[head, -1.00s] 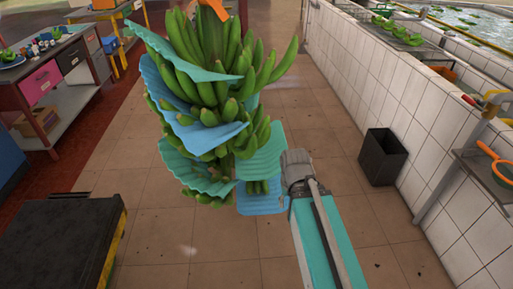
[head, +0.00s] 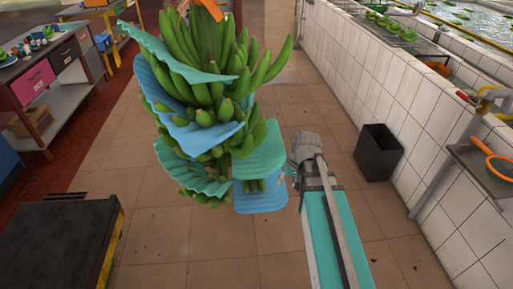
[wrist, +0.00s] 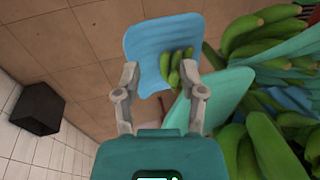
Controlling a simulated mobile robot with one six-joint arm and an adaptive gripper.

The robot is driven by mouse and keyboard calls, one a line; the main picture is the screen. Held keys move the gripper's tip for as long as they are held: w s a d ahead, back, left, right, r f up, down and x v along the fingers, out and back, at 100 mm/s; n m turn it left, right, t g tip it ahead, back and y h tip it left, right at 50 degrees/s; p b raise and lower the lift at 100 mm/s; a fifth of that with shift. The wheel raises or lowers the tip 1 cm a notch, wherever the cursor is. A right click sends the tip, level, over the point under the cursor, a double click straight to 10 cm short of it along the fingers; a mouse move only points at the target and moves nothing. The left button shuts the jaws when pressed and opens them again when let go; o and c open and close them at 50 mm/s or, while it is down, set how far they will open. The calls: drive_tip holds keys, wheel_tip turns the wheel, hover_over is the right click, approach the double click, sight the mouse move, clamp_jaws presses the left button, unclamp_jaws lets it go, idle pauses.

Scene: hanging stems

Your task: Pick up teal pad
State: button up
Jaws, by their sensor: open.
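A teal pad (head: 262,158) sticks out from the lower right of the hanging banana bunch (head: 205,95). In the wrist view the teal pad (wrist: 226,92) is right of the gap between my fingers, and my right finger overlaps its left edge. A blue pad (head: 260,200) hangs just below it; in the wrist view this blue pad (wrist: 150,40) is beyond my fingertips, with a few green bananas (wrist: 178,68) in front. My gripper (wrist: 160,75) is open and empty. In the head view it is right beside the pads, its fingers mostly hidden.
More teal (head: 180,52) and blue (head: 195,132) pads sit between the banana layers. A black bin (head: 378,153) stands right of my arm by the white tiled wall (head: 440,140). A dark platform (head: 60,240) is at lower left. Tiled floor between is clear.

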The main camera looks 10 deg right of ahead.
drive_tip(key=w+d+r+t+y+p, duration=0.1)
drive_tip(key=w+d+r+t+y, duration=0.1)
drive_tip(key=w, duration=0.6)
drive_tip(key=w+d+r+m+t+y+p, duration=0.1)
drive_tip(key=w+d+r+t+y, duration=0.1)
drive_tip(key=w+d+r, duration=0.4)
drive_tip(key=w+r+y, duration=0.1)
drive_tip(key=w, duration=0.2)
drive_tip(key=shift+d+m+y, duration=0.25)
drive_tip(key=shift+m+y, duration=0.05)
drive_tip(key=shift+y, duration=0.1)
drive_tip(key=shift+w+a+f, duration=0.1)
drive_tip(key=shift+f, duration=0.1)
drive_tip(key=b+x, duration=0.5)
drive_tip(key=x, duration=0.3)
drive_tip(key=shift+w+a, duration=0.15)
